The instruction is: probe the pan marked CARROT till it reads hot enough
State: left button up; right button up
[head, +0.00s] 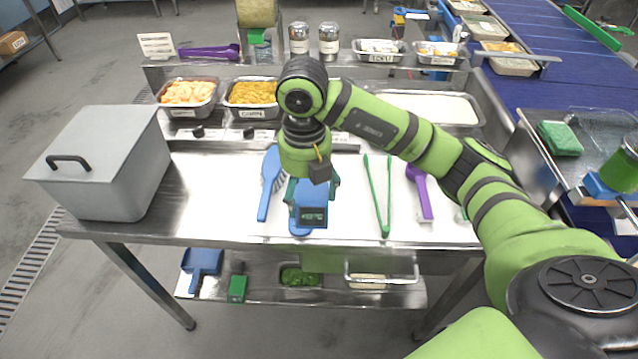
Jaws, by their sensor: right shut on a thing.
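My right gripper (312,190) is shut on a blue probe thermometer (313,193) and holds it over the front of the steel table. Its dark display (313,216) faces me, but the reading is too small to make out. A steel pan of orange-yellow pieces (252,92) sits at the back, left of my arm. Its label seems to start with C, and I cannot read it surely. Another pan, of paler orange pieces (188,92), stands left of it. The thermometer is apart from both pans. My left gripper is not in view.
A lidded grey box (105,160) stands at the table's left end. A shelf behind holds shakers (299,39) and small labelled pans (380,50).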

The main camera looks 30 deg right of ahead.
aim_at(305, 191)
jog(key=shift+s+a+r+p, duration=0.15)
jog(key=shift+r+p, duration=0.1)
jog(key=shift+r, duration=0.2)
jog(key=shift+w+a+r+p, duration=0.15)
jog(key=shift+r+p, duration=0.1)
jog(key=shift+r, duration=0.15)
notch_tip(305, 191, up, 5)
jog(key=p, duration=0.3)
jog(key=shift+s+f+p, duration=0.1)
jog(key=shift+s+p, duration=0.05)
jog(key=shift+p, duration=0.2)
jog(key=shift+f, duration=0.1)
